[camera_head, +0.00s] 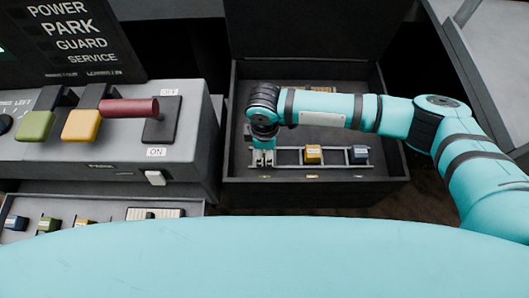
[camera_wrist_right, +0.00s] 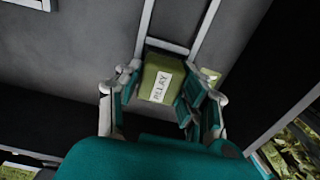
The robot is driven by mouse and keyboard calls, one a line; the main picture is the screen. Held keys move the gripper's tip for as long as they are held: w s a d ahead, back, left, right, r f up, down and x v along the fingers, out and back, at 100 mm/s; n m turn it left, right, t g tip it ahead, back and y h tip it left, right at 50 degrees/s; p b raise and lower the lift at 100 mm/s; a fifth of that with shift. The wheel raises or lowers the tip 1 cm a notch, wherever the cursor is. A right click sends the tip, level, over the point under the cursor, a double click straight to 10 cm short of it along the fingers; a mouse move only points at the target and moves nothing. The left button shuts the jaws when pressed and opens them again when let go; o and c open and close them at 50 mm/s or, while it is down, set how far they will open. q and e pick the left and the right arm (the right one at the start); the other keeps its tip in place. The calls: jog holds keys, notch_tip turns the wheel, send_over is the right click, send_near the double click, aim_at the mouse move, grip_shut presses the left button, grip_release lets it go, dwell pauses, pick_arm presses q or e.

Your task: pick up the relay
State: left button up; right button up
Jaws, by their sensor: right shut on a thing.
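A green relay (camera_wrist_right: 160,79) with a white "RELAY" label sits between the fingers of my right gripper (camera_wrist_right: 157,100) in the right wrist view. The gripper is shut on it. The relay is still at the rail slot as far as I can see; whether it is lifted I cannot tell. In the head view my right gripper (camera_head: 263,157) points down at the left end of a metal rack (camera_head: 336,149) and hides the green relay. A yellow relay (camera_head: 313,154) and a blue relay (camera_head: 358,154) stand in the rack to its right. My left gripper is not in view.
The rack lies in an open dark box (camera_head: 240,178) with a raised lid (camera_head: 305,40). A grey console (camera_head: 190,160) with a red-handled lever (camera_head: 130,108) stands at left. Below it a panel holds blue (camera_head: 15,223), green (camera_head: 47,225) and yellow (camera_head: 85,223) pieces.

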jog(key=shift+c, duration=0.3)
notch_tip(320, 180, up, 10)
jog(key=shift+b, duration=0.55)
